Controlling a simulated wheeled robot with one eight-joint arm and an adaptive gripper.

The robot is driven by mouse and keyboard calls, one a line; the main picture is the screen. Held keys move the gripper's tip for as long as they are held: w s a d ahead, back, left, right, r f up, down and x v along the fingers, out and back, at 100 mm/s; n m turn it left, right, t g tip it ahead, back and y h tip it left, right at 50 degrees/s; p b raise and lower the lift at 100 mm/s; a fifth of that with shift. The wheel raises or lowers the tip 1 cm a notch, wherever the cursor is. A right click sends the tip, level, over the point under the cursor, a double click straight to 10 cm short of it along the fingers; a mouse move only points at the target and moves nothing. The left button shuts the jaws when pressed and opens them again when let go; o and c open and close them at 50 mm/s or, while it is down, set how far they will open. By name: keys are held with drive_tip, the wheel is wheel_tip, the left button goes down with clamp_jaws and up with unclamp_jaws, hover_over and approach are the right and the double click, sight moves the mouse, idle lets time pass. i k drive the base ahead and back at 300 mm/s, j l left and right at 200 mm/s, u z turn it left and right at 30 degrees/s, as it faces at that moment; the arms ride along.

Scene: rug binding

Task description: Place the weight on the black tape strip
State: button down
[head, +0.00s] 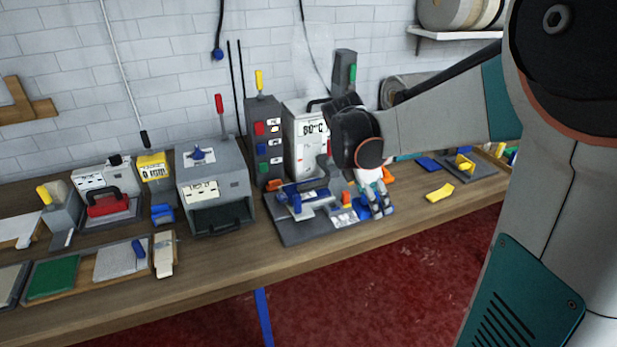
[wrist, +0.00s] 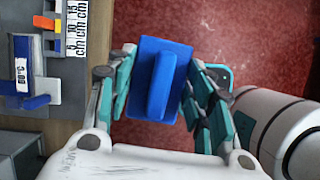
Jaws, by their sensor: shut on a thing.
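A blue block with a raised rounded bar on top, which looks like the weight, is in the middle of the wrist view (wrist: 145,60). My gripper (wrist: 158,88) has its teal-padded fingers on both sides of the block and is shut on it. In the head view my gripper (head: 376,207) is at the front edge of the workbench, right of a grey baseplate, with blue showing between its fingers. In the wrist view the block is over the bench edge and the red floor. I cannot make out a black tape strip in either view.
The grey baseplate (head: 290,233) carries a blue and grey fixture left of my gripper. A grey box machine (head: 215,180) and a white temperature unit (head: 300,135) stand behind. A yellow piece (head: 439,193) lies to the right. The bench front between baseplate and green pad (head: 53,277) has bare wood.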

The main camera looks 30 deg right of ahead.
sight(310, 185)
drive_tip(key=i, duration=1.3)
